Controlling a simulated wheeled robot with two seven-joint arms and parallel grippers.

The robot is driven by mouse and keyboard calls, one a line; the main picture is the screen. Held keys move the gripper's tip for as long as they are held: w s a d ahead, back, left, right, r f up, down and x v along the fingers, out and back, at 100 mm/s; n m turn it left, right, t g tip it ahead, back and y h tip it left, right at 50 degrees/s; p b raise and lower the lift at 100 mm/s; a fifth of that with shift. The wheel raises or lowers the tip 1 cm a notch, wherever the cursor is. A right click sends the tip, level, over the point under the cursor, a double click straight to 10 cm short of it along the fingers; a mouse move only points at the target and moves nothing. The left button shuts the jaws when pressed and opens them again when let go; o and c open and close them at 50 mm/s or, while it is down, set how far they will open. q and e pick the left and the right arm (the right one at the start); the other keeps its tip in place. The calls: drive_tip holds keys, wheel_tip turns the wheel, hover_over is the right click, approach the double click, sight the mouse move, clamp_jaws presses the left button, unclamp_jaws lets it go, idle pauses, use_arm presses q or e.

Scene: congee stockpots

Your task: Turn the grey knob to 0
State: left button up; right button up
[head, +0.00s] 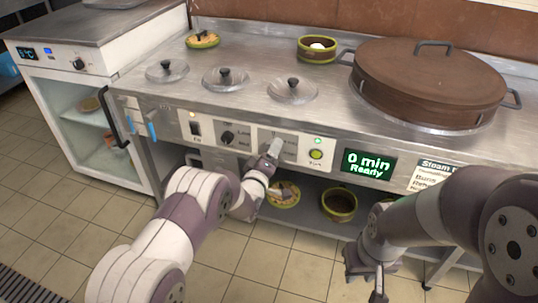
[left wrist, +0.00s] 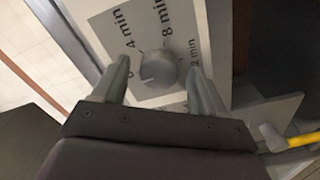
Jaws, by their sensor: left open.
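The grey knob (left wrist: 160,72) shows in the left wrist view on a light dial plate marked 4 min, 8 min and a partly covered 2 min. I cannot tell which mark it points at. My left gripper (left wrist: 160,76) is open, with one finger on each side of the knob in that view; I see no clear contact. In the head view my left gripper (head: 272,150) is at the front panel and hides the knob. My right gripper (head: 365,283) hangs at the lower right, away from the panel, its fingers apart and empty.
The panel (head: 174,122) also has a black knob (head: 227,138), a switch (head: 195,128), a green-lit button (head: 316,154) and a display (head: 368,164) reading 0 min Ready. A large brown lid (head: 428,80) and small lids (head: 293,90) are above. Bowls (head: 339,205) stand on the lower shelf.

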use_arm(q)
drive_tip(key=p+v, duration=0.3)
drive_tip(key=v, duration=0.9)
drive_tip(key=shift+s+p, duration=0.35)
drive_tip(key=shift+a, duration=0.1)
